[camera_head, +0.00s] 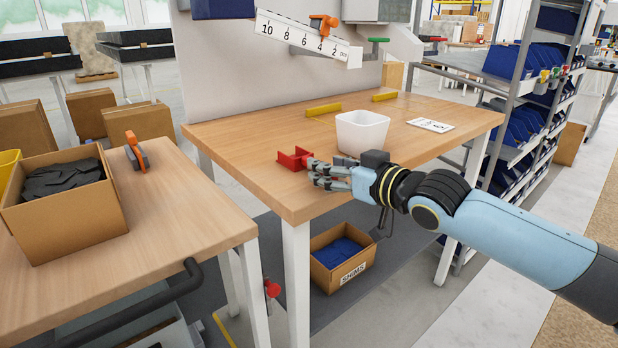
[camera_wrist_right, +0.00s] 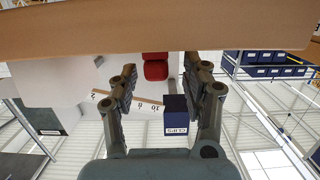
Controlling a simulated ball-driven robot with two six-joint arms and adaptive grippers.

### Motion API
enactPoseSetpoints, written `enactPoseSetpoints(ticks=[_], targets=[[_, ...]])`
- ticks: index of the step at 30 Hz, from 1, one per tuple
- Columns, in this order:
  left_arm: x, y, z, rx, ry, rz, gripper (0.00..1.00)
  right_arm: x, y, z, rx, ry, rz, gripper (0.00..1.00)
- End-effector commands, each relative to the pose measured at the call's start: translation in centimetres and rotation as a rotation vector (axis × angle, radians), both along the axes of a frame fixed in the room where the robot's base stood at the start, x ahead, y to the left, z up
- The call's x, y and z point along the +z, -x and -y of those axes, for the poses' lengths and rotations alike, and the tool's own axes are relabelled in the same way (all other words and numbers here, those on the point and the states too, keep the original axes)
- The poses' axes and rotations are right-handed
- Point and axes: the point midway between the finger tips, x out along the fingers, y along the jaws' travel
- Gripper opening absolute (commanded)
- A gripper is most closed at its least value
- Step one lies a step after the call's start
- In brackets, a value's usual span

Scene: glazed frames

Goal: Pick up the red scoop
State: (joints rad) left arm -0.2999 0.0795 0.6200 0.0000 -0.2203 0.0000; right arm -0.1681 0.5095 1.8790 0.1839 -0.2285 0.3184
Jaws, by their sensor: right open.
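The red scoop (camera_head: 294,158) lies on the wooden workbench (camera_head: 238,133), close to its front edge. My right gripper (camera_head: 316,174) reaches in from the right, with its fingers just to the right of the scoop and near the bench edge. The right wrist view looks upside down. There, part of the red scoop (camera_wrist_right: 155,68) shows beyond and between the two spread fingers (camera_wrist_right: 161,76). The gripper is open with nothing held. I cannot tell the exact gap between fingertips and scoop. My left gripper is in neither view.
A white bin (camera_head: 362,131) stands on the bench behind my right gripper. Yellow bars (camera_head: 323,109) and a printed card (camera_head: 430,125) lie farther back. A side table (camera_head: 172,205) at left holds a carton of dark pieces (camera_head: 68,226). A shims box (camera_head: 343,276) sits below the bench.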

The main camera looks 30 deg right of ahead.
Motion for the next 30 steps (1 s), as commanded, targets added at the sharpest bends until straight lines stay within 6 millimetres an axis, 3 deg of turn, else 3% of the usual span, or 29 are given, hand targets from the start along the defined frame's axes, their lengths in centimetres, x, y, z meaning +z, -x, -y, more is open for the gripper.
enactPoseSetpoints(ticks=[12, 21, 30], targets=[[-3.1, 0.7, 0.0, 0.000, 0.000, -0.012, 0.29, -1.3, -4.9, -0.1, 0.000, -0.001, 0.001, 0.48], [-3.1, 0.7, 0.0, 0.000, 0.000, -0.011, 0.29, -1.1, -5.4, -0.1, 0.001, 0.000, 0.000, 0.47], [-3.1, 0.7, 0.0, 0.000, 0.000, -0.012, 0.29, -1.1, -5.3, -0.1, 0.000, 0.000, 0.000, 0.08]])
